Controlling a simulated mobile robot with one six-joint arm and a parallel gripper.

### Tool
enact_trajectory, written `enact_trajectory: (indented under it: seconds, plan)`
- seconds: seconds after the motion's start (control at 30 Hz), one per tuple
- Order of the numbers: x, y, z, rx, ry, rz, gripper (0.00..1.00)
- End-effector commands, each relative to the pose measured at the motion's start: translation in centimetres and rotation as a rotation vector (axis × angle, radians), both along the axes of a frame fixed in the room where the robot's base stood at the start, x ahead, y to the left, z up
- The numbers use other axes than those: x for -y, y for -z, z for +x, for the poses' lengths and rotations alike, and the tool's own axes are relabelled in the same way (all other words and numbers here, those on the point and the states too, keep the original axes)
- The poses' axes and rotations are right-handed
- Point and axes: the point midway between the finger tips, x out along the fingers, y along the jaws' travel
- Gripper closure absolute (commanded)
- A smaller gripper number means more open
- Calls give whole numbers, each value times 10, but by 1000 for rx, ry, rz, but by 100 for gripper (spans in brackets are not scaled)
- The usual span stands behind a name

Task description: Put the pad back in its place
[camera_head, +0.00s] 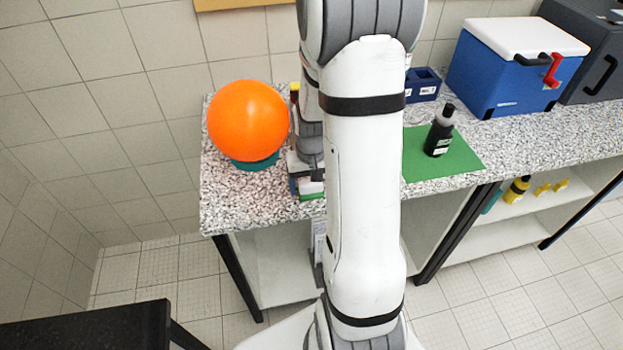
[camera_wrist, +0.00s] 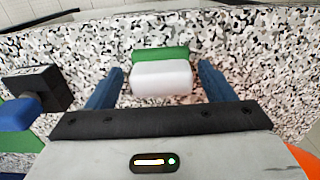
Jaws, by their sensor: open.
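A small block, white with a green strip along one side, is likely the pad (camera_wrist: 162,77). It lies on the speckled counter in the wrist view. My gripper (camera_wrist: 161,69) is open, with one blue finger on each side of the pad and a visible gap on both sides. Neither finger appears to touch it. How far the fingertips are above the counter is hard to tell. In the head view my arm hides most of this area; my gripper (camera_head: 306,178) is at the counter's front part, right of the orange ball. The pad's place cannot be made out.
An orange ball (camera_head: 248,120) sits on a teal base close left of my gripper. A dark bottle (camera_head: 439,132) stands on a green mat (camera_head: 465,160) to the right. A blue cooler (camera_head: 510,75) stands behind. A black box (camera_wrist: 38,88) shows at the wrist view's left.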

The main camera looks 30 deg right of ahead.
Motion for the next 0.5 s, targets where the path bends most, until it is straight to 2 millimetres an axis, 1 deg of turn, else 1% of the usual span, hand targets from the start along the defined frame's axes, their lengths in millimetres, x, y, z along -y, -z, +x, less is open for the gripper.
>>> enact_trajectory:
  seconds: [0.17, 0.27, 0.4, 0.5]
  plan:
    - [1, -15, 1, 6, 1, -2, 24]
    - [1, -34, 1, 7, 1, -2, 24]
    - [1, -66, 1, 8, 1, -2, 24]
    - [1, -86, 1, 7, 1, -2, 24]
